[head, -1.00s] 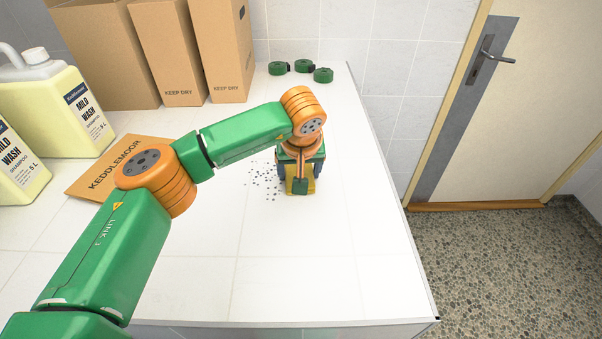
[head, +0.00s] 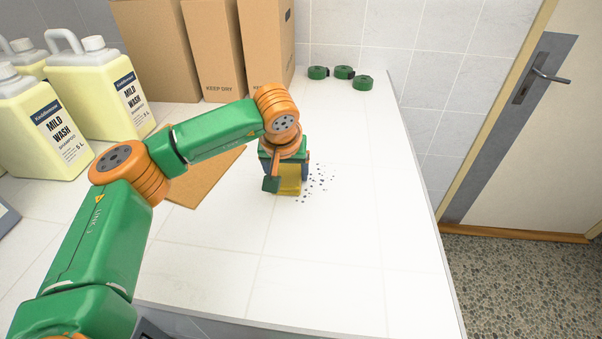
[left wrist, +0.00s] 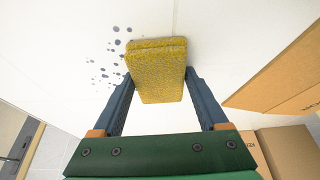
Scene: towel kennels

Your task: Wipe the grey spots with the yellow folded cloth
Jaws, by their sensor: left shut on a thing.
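The yellow folded cloth (left wrist: 160,75) is held between the two dark fingers of my left gripper (left wrist: 158,95) in the left wrist view. In the head view my left gripper (head: 287,178) is shut on the cloth (head: 290,182), low at the white table top, and partly covers it. I cannot tell whether the cloth presses on the table. The grey spots (head: 318,180) lie just right of the cloth in the head view. In the left wrist view the spots (left wrist: 113,58) lie to the left of the cloth. Any spots under the cloth are hidden. My right gripper is not in view.
Shampoo jugs (head: 97,90) stand at the left and cardboard boxes (head: 212,45) at the back. A flat cardboard piece (head: 207,180) lies left of the gripper. Green rolls (head: 343,72) sit at the back right. The table (head: 375,245) is clear in front and to the right.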

